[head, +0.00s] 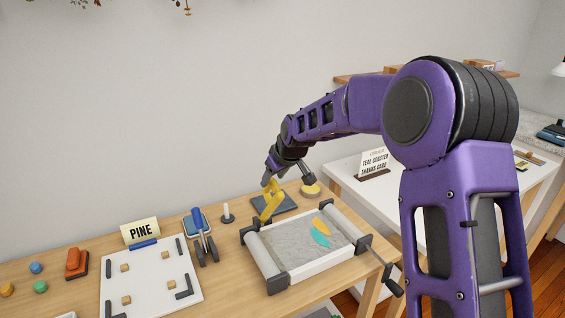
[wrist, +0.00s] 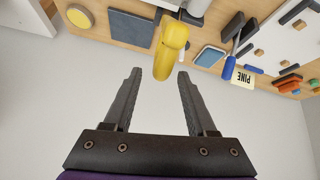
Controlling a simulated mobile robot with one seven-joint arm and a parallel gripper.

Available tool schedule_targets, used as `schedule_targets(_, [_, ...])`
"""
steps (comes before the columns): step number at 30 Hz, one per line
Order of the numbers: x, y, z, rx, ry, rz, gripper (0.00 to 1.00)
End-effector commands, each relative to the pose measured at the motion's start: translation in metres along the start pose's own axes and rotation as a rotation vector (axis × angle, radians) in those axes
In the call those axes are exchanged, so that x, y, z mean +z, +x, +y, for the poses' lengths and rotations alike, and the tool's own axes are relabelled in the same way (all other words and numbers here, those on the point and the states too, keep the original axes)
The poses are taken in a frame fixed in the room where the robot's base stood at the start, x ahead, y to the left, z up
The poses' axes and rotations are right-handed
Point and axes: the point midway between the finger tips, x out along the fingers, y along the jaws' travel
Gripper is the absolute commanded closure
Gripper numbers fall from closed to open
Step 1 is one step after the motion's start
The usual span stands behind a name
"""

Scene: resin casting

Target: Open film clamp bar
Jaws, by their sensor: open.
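A yellow bar (head: 270,203), which looks like the film clamp bar, stands tilted up at the left side of a dark plate (head: 288,203) on the wooden table. My gripper (wrist: 159,74) is open and empty. In the wrist view the yellow bar (wrist: 172,48) rises toward me, and its near end lies between or just beyond my fingertips. I cannot tell whether they touch. In the head view my gripper (head: 268,180) is just above the bar, its fingers mostly hidden.
A white-framed tray (head: 290,278) with grey rollers and a side crank stands in front of the bar. A round yellow disc (head: 310,190) sits at right.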

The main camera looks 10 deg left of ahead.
Motion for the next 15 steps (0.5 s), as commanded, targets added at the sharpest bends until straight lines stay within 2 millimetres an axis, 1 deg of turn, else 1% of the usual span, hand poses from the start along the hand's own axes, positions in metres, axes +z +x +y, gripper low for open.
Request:
schedule_targets(1, [-0.001,-0.014,0.001,0.003,0.001,0.002,0.43])
schedule_targets(6, [0.0,-0.054,0.001,0.003,0.001,0.002,0.43])
schedule_targets(9, [0.0,-0.073,0.001,0.003,0.001,0.001,0.43])
schedule_targets(12, [0.0,-0.087,0.001,0.001,0.002,0.0,0.43])
schedule_targets(15, [0.0,-0.096,0.001,0.001,0.0,0.0,0.43])
